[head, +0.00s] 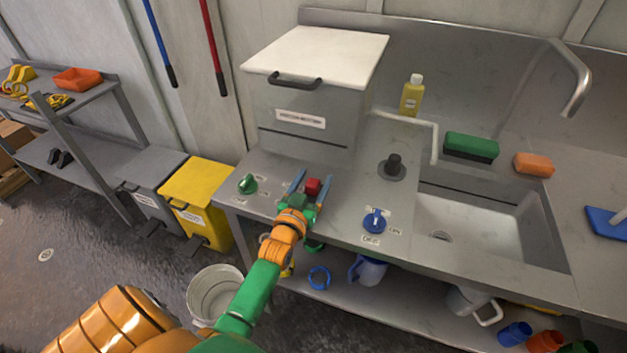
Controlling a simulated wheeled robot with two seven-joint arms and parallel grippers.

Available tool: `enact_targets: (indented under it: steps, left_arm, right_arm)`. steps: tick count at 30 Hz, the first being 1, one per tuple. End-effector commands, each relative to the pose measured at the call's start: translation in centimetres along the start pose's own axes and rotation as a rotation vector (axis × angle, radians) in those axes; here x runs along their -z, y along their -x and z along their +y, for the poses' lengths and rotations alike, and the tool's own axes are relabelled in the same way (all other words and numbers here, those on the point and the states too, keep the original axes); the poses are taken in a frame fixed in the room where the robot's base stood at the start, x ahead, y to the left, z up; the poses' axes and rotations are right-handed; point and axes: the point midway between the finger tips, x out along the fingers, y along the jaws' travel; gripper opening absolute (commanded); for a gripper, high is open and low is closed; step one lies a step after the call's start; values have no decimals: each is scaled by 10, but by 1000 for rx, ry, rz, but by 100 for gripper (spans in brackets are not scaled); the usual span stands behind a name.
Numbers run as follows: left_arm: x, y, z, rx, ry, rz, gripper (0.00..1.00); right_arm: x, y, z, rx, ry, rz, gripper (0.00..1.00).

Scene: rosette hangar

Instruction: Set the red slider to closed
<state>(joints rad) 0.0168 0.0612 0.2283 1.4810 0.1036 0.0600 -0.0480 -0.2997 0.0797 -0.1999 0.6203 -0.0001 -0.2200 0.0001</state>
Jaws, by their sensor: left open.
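The red slider (313,186) is a small red block on the steel counter, in front of the grey box with the white lid. My left gripper (308,188) reaches over the counter from below, its two blue-grey fingers apart, one on each side of the red slider. I cannot tell whether the fingers touch it. The slider's track and any labels beside it are mostly hidden by the gripper. My right gripper is not in view.
A green knob (247,184) sits left of the slider and a blue knob (375,221) to its right. A black knob (392,167) stands near the sink (470,225). The lidded grey box (312,112) rises behind. A yellow bin (199,200) stands left of the counter.

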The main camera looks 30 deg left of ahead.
Motion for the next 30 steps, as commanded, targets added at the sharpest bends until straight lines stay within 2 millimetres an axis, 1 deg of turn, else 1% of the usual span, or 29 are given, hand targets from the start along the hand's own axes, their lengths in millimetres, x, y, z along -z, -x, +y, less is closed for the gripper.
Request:
enact_targets:
  steps: [5, 7, 8, 12, 15, 18, 30]
  left_arm:
    - [0, 0, 0, 0, 0, 0, 72]
    - [-1, 6, 0, 0, 1, -1, 72]
    - [-1, 11, 0, 0, 1, -2, 72]
    - [-2, 42, 0, 0, 0, -3, 72]
    - [-2, 60, 0, 0, -1, -3, 72]
    - [-1, 69, 0, 0, 0, -1, 72]
    - [0, 71, 0, 0, 0, 0, 72]
  right_arm:
    - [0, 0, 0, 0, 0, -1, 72]
    - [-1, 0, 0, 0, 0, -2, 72]
    - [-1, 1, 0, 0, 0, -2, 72]
    - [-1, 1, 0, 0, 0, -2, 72]
    - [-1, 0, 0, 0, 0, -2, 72]
    - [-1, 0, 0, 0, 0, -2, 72]
    - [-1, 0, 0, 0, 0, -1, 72]
